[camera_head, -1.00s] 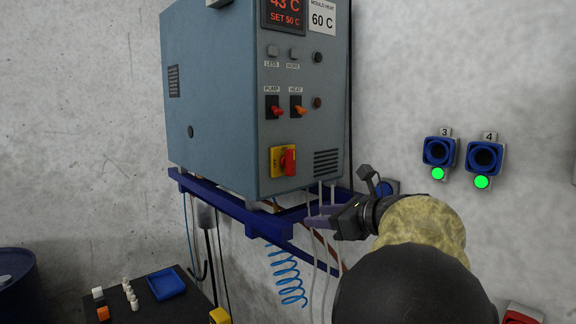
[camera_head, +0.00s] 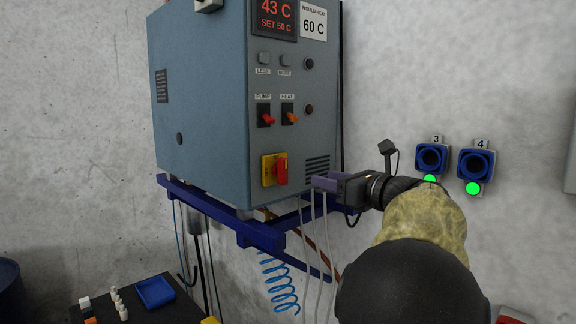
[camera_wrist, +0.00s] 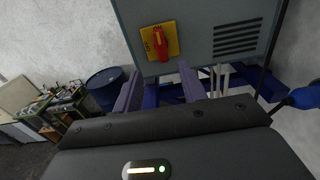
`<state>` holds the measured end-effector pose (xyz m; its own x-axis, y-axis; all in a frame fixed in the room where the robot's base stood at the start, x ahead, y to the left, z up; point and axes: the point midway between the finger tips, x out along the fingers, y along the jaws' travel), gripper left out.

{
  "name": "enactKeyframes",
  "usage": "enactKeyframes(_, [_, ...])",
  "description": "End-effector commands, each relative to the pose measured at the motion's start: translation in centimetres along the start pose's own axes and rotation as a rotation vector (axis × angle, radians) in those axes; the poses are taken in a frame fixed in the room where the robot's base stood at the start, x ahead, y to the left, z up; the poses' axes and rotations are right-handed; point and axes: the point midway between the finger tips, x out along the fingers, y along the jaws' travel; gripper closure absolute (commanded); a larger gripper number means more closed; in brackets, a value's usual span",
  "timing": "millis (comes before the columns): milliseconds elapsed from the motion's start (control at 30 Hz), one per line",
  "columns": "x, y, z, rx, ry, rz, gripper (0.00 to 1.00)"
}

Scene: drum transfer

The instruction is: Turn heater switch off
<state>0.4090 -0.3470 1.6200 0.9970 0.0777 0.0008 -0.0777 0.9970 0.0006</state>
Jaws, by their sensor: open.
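The heater (camera_head: 205,105) is a blue-grey cabinet on a blue wall bracket, its display reading 43 C, SET 50 C. The HEAT switch (camera_head: 291,117) has an orange lever on a black plate, right of the red PUMP switch (camera_head: 267,118). A red rotary knob on a yellow plate (camera_head: 268,171) sits below them; it also shows in the wrist view (camera_wrist: 160,42). My gripper (camera_head: 318,183) is open and empty, in front of the cabinet's lower right, below and right of the HEAT switch. In the wrist view its two fingers (camera_wrist: 160,92) point at the cabinet's lower edge. The HEAT switch is outside the wrist view.
Pale hoses and a blue coiled hose (camera_head: 281,284) hang below the cabinet. Blue sockets with green lights (camera_head: 432,158) are on the wall at right. A dark table with a blue tray (camera_head: 155,291) stands lower left. A blue drum (camera_wrist: 105,84) stands behind.

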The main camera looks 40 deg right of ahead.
Motion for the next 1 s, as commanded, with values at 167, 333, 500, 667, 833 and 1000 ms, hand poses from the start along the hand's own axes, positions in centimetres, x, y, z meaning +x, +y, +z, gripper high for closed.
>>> enactKeyframes(167, [3.3, 0.1, 0.3, 0.003, 0.001, 0.004, 0.58])
enactKeyframes(333, [6.3, 0.1, 0.3, 0.001, 0.001, 0.005, 0.58])
enactKeyframes(500, [9.3, 0.1, 0.3, 0.003, 0.002, 0.004, 0.58])
enactKeyframes(667, [11.9, 0.1, 0.3, 0.002, 0.001, 0.003, 0.58])
enactKeyframes(833, [13.3, 0.0, 0.1, 0.001, 0.002, 0.001, 0.58])
enactKeyframes(1000, [13.5, 0.2, -0.1, -0.001, 0.002, 0.002, 0.58])
